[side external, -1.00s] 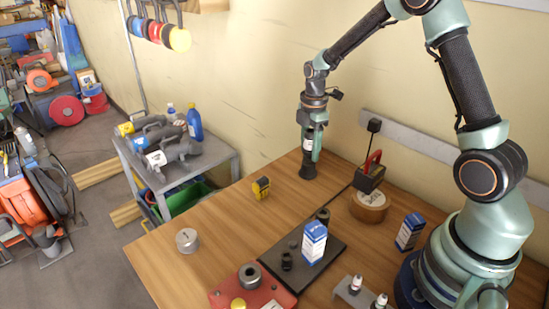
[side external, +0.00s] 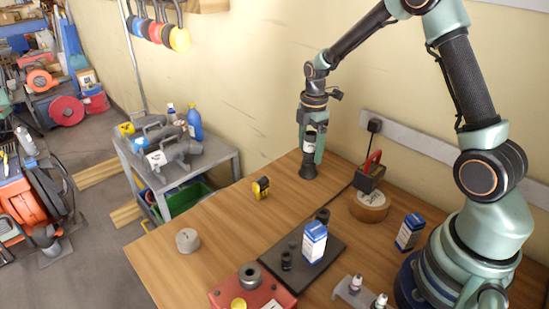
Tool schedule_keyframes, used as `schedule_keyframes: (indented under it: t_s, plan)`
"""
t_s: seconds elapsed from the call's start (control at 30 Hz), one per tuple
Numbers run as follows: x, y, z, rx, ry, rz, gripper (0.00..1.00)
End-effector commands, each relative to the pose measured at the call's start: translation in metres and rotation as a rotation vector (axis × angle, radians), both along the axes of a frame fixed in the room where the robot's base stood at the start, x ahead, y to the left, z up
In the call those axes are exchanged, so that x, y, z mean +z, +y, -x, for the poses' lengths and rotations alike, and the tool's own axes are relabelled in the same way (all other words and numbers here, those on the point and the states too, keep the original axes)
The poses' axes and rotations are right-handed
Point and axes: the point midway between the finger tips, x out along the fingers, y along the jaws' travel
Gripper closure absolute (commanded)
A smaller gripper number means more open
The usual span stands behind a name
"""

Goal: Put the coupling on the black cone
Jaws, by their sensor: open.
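The black cone (side external: 308,171) stands upright near the back edge of the wooden table, by the wall, its wide base down. A small pale cylindrical piece with a dark lower part, which looks like the coupling (side external: 309,146), sits upright directly above the cone and appears to rest on its top. My gripper (side external: 312,152) points straight down around this piece. Its fingers are open, one on each side. The fingers partly cover the piece, so the exact contact with the cone cannot be made out.
A red-handled dark tool (side external: 370,172) and a round wooden block (side external: 369,206) stand to the right. A yellow-black item (side external: 261,188) and a grey disc (side external: 187,240) lie left. A dark mat (side external: 325,259) with a blue-white box (side external: 314,243) is in front.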

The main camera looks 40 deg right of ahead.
Motion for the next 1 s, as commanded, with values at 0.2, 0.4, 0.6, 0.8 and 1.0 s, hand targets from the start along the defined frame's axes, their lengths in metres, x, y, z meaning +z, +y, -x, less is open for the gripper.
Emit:
schedule_keyframes:
  t_s: [0.2,0.4,0.6,0.8,1.0]
  plan:
    - [0.041,0.0,-0.002,0.0,-0.009,0.002,0.18]
    - [0.081,0.0,-0.002,0.0,-0.008,0.002,0.18]
    - [0.107,0.0,-0.001,0.0,-0.005,0.001,0.18]
    - [0.122,0.004,0.003,-0.034,-0.018,0.004,0.18]
    - [0.153,0.027,0.024,-0.25,-0.105,0.007,0.18]
